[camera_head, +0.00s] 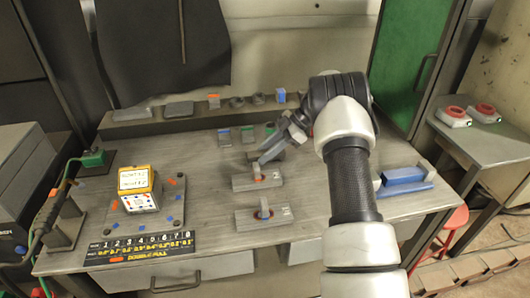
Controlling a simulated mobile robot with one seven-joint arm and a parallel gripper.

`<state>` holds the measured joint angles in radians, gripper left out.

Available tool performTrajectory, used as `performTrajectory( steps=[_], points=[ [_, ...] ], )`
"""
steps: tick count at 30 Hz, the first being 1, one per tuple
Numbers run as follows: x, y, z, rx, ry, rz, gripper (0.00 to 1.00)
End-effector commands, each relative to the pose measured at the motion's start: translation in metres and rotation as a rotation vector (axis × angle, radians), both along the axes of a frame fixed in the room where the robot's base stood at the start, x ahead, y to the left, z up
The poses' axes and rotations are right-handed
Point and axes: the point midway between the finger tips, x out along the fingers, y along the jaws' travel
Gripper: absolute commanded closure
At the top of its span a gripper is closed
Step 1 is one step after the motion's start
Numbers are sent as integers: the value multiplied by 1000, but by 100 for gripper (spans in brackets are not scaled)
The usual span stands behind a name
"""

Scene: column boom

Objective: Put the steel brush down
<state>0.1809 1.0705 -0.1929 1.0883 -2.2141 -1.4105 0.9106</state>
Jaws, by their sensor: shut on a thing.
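My gripper (290,134) is over the middle of the grey workbench (205,160), reached from the right by my arm. It is shut on a slim grey thing (270,154), which looks like the steel brush.
A second ringed block (277,217) stands nearer the front. A yellow-and-white box (137,188) and a black numbered mat (140,246) are at left. A blue item (404,178) lies at right. Small objects line the back shelf (150,127). Bare bench shows between them.

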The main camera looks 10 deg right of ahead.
Motion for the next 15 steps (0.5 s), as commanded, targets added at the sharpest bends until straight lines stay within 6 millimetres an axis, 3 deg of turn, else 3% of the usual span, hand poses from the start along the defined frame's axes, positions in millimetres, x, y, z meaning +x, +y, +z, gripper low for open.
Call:
performTrajectory(
  steps=[1,4,15],
  points=[
    [0,0,0,0,0,0,67],
    [0,0,0,0,0,0,53],
    [0,-3,5,-1,-1,-1,53]
  ],
)
